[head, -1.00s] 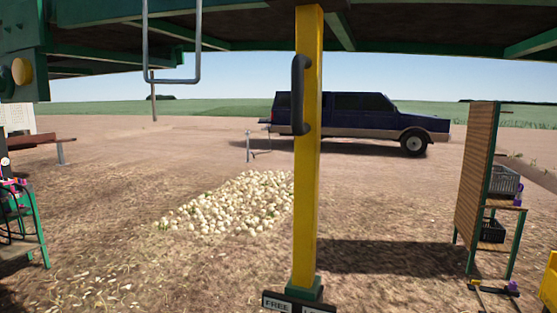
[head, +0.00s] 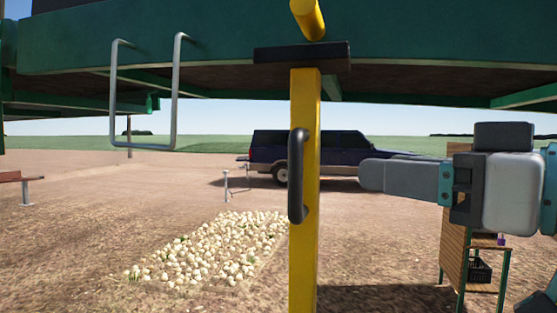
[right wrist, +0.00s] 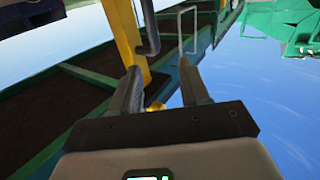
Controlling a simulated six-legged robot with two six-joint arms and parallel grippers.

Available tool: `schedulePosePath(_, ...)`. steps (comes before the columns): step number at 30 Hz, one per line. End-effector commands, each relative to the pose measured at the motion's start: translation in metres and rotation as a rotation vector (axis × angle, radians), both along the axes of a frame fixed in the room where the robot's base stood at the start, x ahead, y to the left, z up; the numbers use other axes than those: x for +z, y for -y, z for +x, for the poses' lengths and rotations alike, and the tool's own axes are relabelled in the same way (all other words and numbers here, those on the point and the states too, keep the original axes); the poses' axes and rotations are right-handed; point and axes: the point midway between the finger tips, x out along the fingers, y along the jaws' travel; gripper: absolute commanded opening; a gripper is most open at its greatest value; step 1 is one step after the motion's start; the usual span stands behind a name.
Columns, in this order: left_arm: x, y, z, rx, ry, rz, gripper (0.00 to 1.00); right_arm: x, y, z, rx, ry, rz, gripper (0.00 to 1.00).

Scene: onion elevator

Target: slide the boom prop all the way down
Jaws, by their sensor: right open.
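The boom prop is a yellow upright post (head: 305,250) in the middle of the head view. A dark curved handle (head: 297,176) is fixed to its side. The post's top meets a black plate (head: 300,56) under the green boom (head: 420,45); its foot is out of the frame. My right gripper (head: 372,175) is to the right of the post, fingers pointing left at about handle height, apart from it. In the right wrist view the gripper (right wrist: 159,68) is open and empty, with the post (right wrist: 124,35) and handle (right wrist: 150,28) beyond the fingers. My left gripper is not in view.
A grey metal loop (head: 146,146) hangs at left. A yellow cylinder (head: 308,18) juts out above the plate. Pale onions (head: 215,245) lie on the ground behind the post. A dark blue pickup (head: 310,148) and a wooden rack (head: 454,230) stand farther back.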

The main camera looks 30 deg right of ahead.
Motion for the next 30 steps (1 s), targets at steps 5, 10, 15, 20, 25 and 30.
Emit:
schedulePosePath(5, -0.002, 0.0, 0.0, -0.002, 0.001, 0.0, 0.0, -0.001, -0.001, 0.012, -0.006, -0.002, 0.004, 0.45)
schedulePosePath(10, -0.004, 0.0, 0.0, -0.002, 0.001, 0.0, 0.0, -0.001, -0.003, 0.029, -0.006, -0.002, 0.005, 0.45)
schedulePosePath(15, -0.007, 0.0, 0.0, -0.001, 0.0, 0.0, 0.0, -0.001, -0.004, 0.049, -0.005, 0.001, 0.009, 0.45)
schedulePosePath(20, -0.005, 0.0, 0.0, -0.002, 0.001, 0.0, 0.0, 0.0, -0.007, 0.076, -0.005, -0.001, 0.008, 0.45)
schedulePosePath(25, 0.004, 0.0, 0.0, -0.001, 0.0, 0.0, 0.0, 0.002, -0.011, 0.113, -0.004, -0.001, 0.007, 0.45)
schedulePosePath(30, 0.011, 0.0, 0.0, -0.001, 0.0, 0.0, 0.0, 0.003, -0.015, 0.142, 0.0, 0.001, 0.007, 0.45)
